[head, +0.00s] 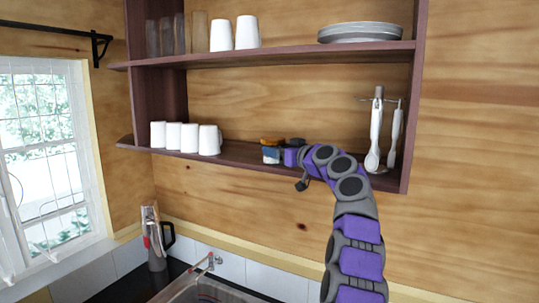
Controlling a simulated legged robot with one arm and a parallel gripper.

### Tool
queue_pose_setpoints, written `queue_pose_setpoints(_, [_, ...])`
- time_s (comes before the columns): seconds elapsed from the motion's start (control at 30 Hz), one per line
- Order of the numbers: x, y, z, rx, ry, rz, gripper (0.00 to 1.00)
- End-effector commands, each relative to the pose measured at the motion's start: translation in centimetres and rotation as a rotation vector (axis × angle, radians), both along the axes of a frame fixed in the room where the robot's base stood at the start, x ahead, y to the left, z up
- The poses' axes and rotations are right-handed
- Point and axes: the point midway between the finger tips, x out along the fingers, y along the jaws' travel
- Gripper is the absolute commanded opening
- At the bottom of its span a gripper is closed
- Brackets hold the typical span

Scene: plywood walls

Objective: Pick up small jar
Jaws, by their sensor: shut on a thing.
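A small jar (271,152) with an orange-brown lid and a pale and blue body is at the lower shelf of the wall unit, in the head view. A dark lid (297,142), seemingly of another small jar, shows just right of it, its lower part hidden by my gripper. My purple and grey gripper (284,157) reaches in from the right, right beside the jars. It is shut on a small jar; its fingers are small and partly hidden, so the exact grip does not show.
Several white mugs (187,137) stand left on the lower shelf (235,158). White utensils on a stand (376,130) are close to my arm on the right. Below are a sink faucet (207,261) and a kettle (156,240).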

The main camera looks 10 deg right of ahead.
Motion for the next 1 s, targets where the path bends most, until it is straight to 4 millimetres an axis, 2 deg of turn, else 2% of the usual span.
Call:
queue_pose_setpoints(0.03, [0.04,0.3,-0.07,-0.001,0.002,0.001,0.46])
queue_pose_setpoints(0.2, [0.14,1.07,-0.06,-0.003,0.003,0.002,0.31])
queue_pose_setpoints(0.37, [0.14,1.24,-0.02,-0.004,0.003,0.002,0.31])
queue_pose_setpoints(0.73, [-0.23,0.32,-0.02,0.001,0.001,0.001,0.31])
queue_pose_setpoints(1.0, [-0.74,0.94,0.17,-0.001,-0.001,0.0,0.31])
